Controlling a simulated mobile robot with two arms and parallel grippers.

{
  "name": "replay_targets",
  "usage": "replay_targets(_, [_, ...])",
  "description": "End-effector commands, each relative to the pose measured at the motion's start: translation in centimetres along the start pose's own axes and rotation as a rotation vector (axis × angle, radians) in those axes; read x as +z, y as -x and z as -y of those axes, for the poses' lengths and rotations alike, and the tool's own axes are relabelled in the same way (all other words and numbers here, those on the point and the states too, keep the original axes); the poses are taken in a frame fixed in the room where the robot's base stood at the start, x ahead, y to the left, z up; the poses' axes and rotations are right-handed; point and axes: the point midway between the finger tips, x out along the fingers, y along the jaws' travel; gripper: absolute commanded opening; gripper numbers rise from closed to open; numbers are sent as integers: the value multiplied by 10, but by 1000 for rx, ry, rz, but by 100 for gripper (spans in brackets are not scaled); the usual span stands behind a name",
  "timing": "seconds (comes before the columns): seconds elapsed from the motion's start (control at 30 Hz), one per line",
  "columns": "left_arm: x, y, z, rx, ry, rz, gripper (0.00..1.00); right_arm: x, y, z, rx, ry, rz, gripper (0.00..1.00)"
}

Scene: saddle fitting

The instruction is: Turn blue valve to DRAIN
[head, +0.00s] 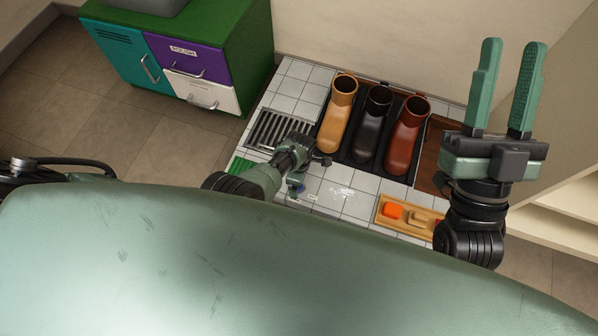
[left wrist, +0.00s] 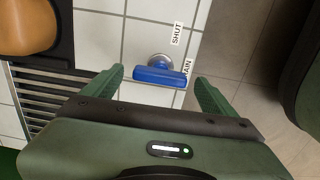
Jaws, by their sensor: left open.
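The blue valve (left wrist: 160,76) has a bar handle on a round metal base fixed to the white tiles. Its handle lies roughly crosswise in the left wrist view, with its right end beside the partly covered label ending in "AIN" (left wrist: 187,69). The SHUT label (left wrist: 177,34) is above it. My left gripper (left wrist: 159,74) is open, with one fingertip on each side of the handle; I cannot tell whether they touch it. In the head view my left arm partly hides the valve (head: 297,188). My right gripper (head: 513,43) is open and empty, raised at the right.
Three boots, tan (head: 336,118), black (head: 371,122) and reddish brown (head: 405,138), stand on a dark tray behind the valve. A metal grate (head: 268,128) is to the left. A wooden tray (head: 383,222) with small items is at the front right. A drawer cabinet (head: 185,50) stands back left.

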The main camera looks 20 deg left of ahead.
Motion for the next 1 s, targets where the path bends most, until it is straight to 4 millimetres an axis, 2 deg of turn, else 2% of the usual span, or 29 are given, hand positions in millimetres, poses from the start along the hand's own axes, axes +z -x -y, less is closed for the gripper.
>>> replay_targets(0.17, [0,15,0,0,0,0,87,39,1,-5,9,9,223,36])
replay_targets(0.37, [0,29,0,0,1,0,87,82,18,-11,21,19,476,36])
replay_targets(0.57, [0,42,0,-1,1,0,87,119,48,-18,35,26,730,36])
replay_targets(0.7, [0,52,0,-1,1,0,87,140,76,-23,47,30,907,36])
replay_targets(1.0, [0,67,0,-1,1,0,87,161,130,-29,67,32,1194,36])
